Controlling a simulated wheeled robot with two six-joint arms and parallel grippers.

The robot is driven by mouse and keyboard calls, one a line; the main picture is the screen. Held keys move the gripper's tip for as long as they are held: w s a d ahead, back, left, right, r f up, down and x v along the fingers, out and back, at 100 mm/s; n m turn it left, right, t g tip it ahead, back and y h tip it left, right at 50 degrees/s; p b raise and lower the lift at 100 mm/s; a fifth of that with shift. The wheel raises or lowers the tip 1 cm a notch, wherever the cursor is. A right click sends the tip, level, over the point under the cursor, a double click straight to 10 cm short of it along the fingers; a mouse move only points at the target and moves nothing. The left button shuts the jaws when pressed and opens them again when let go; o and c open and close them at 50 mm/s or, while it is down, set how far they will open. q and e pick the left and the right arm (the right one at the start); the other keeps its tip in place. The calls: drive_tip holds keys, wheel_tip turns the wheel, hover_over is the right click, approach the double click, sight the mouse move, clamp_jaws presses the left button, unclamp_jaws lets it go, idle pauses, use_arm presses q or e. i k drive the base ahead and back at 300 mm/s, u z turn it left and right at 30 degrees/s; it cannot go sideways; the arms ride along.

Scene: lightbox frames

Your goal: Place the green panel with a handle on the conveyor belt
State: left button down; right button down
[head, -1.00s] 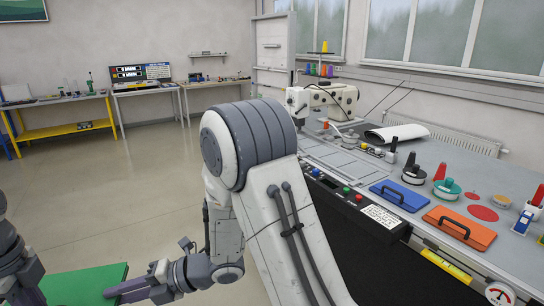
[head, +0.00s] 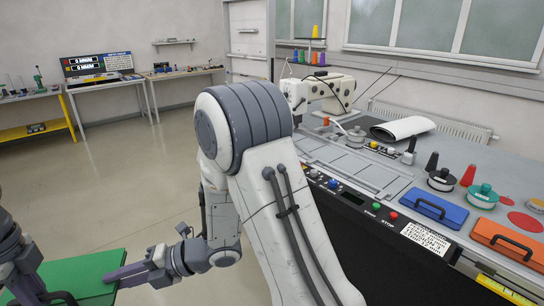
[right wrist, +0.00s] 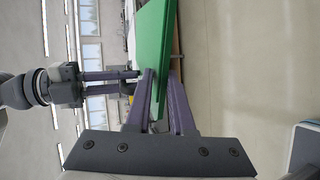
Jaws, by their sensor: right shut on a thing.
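The green panel (head: 88,268) is at the lower left of the head view, held off the floor. Its black handle (head: 62,298) shows at the bottom edge. My right gripper (head: 122,275) is shut on the panel's right edge. In the right wrist view the green panel (right wrist: 154,50) stands edge-on between the right fingers (right wrist: 157,75). My left gripper (right wrist: 128,81) is beside the panel's handle side, fingers pointing at it; whether it grips the handle is unclear. A grey bench (head: 470,165) is at the right; I cannot tell which part is the conveyor belt.
A blue panel (head: 452,215) and an orange panel (head: 510,238), both with handles, lie near the bench's front edge. Spools and a white sewing machine (head: 325,88) stand behind. The flat framed section (head: 355,170) looks clear. Open floor (head: 130,185) is at the left.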

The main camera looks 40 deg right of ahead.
sight(362, 168)
drive_tip(key=z, duration=0.45)
drive_tip(key=i, duration=0.8)
drive_tip(key=z, duration=1.3)
drive_tip(key=i, duration=0.5)
drive_tip(key=z, duration=0.45)
